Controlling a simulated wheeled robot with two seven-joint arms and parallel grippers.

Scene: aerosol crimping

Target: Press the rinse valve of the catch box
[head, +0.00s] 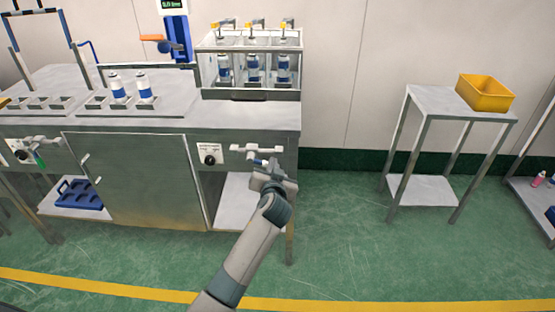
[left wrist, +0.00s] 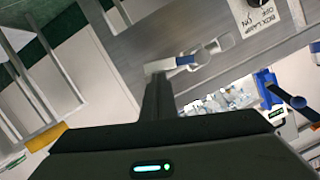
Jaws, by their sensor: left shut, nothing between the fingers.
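A pale metal valve (head: 243,149) with a blue lever is on the bench's front panel, right of a black knob. I take it as the rinse valve; no label on it is readable. In the left wrist view the blue lever (left wrist: 186,60) runs from the silver valve body (left wrist: 216,45) to a pale end just beyond my fingers. My left gripper (head: 267,165) is shut and empty, right at the lever; contact cannot be told. Its dark fingers also show in the left wrist view (left wrist: 159,82). A clear box (head: 207,68), likely the catch box, stands on the bench above the valve.
Three cans (head: 253,68) stand inside the clear box; two more cans (head: 145,88) stand left of it. A black knob (head: 210,160) with a box-lamp label is beside the valve. A green-handled valve (head: 40,157) is far left. A side table holds a yellow bin (head: 484,95).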

